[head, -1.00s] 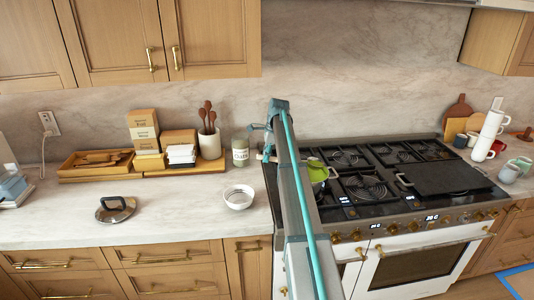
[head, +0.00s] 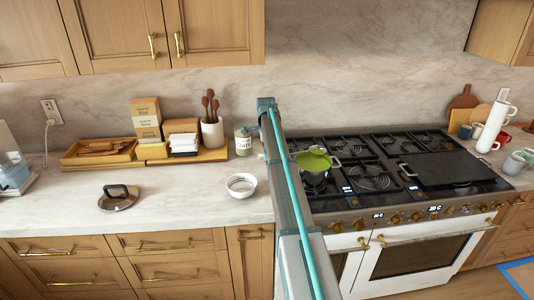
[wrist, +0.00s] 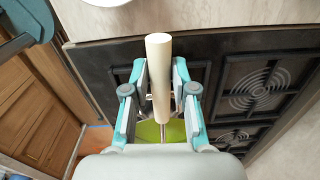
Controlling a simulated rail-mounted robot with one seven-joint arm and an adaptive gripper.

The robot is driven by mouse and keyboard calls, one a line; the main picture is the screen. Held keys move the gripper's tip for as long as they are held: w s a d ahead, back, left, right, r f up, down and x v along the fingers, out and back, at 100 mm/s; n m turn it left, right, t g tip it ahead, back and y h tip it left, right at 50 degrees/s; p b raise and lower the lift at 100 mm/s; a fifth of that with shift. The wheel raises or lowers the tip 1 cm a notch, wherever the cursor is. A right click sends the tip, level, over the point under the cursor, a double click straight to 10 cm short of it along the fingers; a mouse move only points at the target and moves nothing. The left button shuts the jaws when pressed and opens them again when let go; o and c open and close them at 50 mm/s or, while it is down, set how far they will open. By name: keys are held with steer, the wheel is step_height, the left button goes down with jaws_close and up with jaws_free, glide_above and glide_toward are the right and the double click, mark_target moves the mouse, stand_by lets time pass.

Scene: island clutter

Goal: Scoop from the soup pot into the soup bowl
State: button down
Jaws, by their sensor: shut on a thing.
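The soup pot (head: 316,181) is a steel pot on the front left of the stove, with green soup (head: 314,161) showing in it. The soup bowl (head: 241,185) is white and sits upright on the counter left of the stove. Its edge shows at the top of the wrist view (wrist: 100,2). In the wrist view my gripper (wrist: 160,92) is shut on a pale ladle handle (wrist: 160,65) with a thin metal shaft below. Green soup (wrist: 150,131) shows beneath it. The ladle's head is hidden, and my arm hides the gripper in the head view.
A pot lid (head: 118,197) lies on the counter at left. A jar (head: 244,140), a utensil crock (head: 212,133) and a wooden tray (head: 100,160) stand behind. Black burner grates (head: 372,177) and a griddle (head: 450,168) lie right of the pot. Counter around the bowl is clear.

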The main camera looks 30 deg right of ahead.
steer(key=shift+r, duration=0.1)
steer(key=shift+r+p, duration=0.8)
steer(key=shift+r, duration=1.15)
